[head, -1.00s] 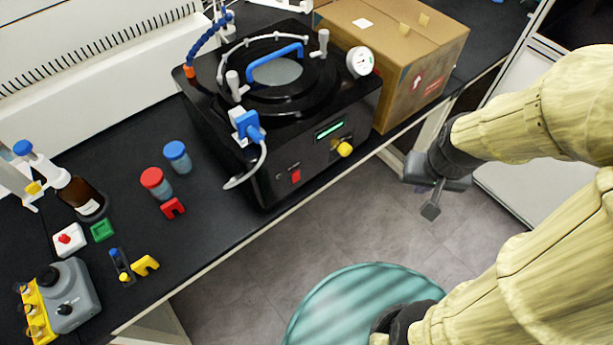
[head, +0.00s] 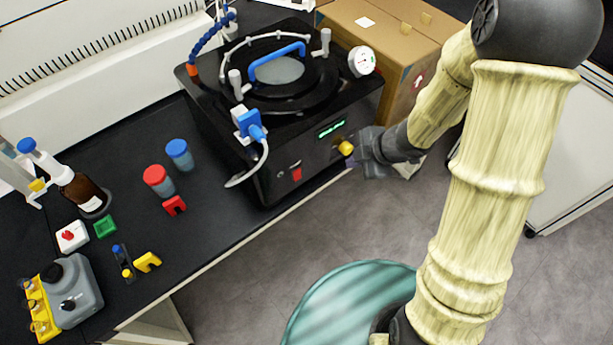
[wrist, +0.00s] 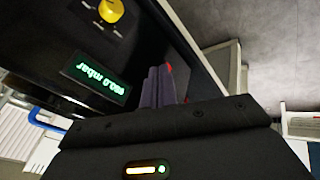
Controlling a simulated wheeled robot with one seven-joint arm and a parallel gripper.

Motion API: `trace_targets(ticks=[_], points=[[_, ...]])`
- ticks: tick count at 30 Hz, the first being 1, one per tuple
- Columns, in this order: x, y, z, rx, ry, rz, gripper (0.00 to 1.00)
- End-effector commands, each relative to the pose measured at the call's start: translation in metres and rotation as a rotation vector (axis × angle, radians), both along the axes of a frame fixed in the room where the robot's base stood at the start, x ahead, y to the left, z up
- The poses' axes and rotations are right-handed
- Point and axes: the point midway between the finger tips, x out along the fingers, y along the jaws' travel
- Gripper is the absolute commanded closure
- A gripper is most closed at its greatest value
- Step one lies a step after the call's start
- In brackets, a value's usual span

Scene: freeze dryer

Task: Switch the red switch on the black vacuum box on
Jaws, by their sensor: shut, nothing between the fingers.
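The black vacuum box (head: 262,152) stands on the black bench in the head view. Its red switch (head: 297,174) sits low on the front panel, left of the yellow knob (head: 346,148). A green lit display (head: 331,128) is above them. My gripper (head: 362,160) is in front of the right part of the panel, close to the yellow knob and right of the red switch. In the wrist view the shut fingers (wrist: 158,88) are beside the panel, with the display (wrist: 97,77) and yellow knob (wrist: 111,10) to their left. A small bit of red shows past the fingertips; I cannot tell what it is.
A cardboard box (head: 385,45) stands right of the vacuum box, behind my arm. Red-capped (head: 158,180) and blue-capped (head: 179,154) bottles stand left of it. A white cable (head: 258,165) hangs at its left front. The floor before the bench is open.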

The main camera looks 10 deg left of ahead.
Motion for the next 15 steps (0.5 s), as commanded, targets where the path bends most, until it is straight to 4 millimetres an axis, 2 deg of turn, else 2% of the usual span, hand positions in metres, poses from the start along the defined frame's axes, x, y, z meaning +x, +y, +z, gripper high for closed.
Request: trace_targets(ticks=[3,6,15], points=[[-0.02,0.02,-0.013,0.04,0.016,0.224,1.0],[-0.031,0.028,-0.017,0.064,0.025,0.33,1.0],[-0.035,0.03,-0.018,0.072,0.025,0.367,1.0]])
